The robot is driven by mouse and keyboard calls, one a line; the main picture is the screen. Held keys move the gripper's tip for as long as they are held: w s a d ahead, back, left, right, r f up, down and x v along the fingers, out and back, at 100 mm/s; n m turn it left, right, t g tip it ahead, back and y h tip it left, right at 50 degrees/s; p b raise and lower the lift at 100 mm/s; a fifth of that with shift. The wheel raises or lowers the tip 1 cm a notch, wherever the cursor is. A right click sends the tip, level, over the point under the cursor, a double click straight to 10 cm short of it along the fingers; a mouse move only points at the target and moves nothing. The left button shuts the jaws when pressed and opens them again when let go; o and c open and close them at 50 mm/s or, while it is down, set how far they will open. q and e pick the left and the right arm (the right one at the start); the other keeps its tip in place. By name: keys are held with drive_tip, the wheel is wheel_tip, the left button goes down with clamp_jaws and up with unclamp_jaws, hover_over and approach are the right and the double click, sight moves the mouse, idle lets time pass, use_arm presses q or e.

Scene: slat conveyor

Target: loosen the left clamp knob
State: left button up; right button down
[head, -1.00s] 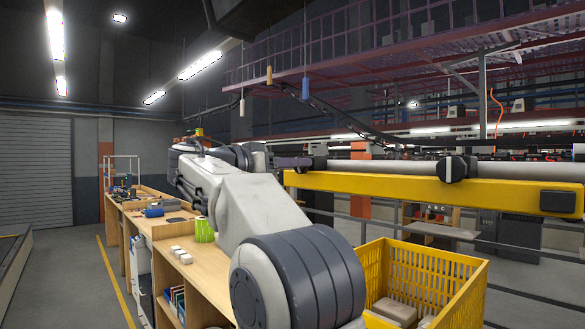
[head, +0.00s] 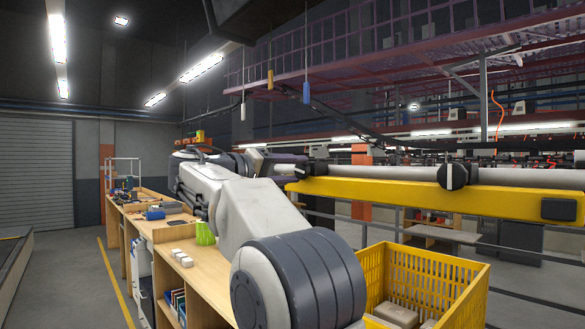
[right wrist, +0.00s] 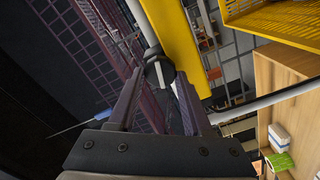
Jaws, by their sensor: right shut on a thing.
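The left clamp knob (head: 312,168) is a dark knob on the grey pipe (head: 385,174), above the left end of the yellow beam (head: 400,197). My right gripper (head: 298,165) reaches it from the left and is shut on it. In the right wrist view the knob (right wrist: 158,70) sits between the two fingertips of the right gripper (right wrist: 158,77), its round dark body partly covered by them. A second, similar dark knob (head: 454,176) with a pale stripe sits further right on the pipe, with nothing touching it. My left gripper is not in view.
A yellow crate (head: 445,270) with boxes stands below the beam. My right arm fills the middle. Hanging cords with coloured handles are above; open floor lies at left.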

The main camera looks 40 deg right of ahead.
drive_tip(key=shift+n+p, duration=0.3)
drive_tip(key=shift+n, duration=1.2)
drive_tip(key=shift+c, duration=1.6)
unclamp_jaws()
drive_tip(key=a+b, duration=0.1)
drive_tip(key=a, duration=0.9)
drive_tip(key=shift+s+a+b, duration=0.25)
drive_tip(key=shift+s+b, duration=0.1)
drive_tip(key=shift+b, duration=0.05)
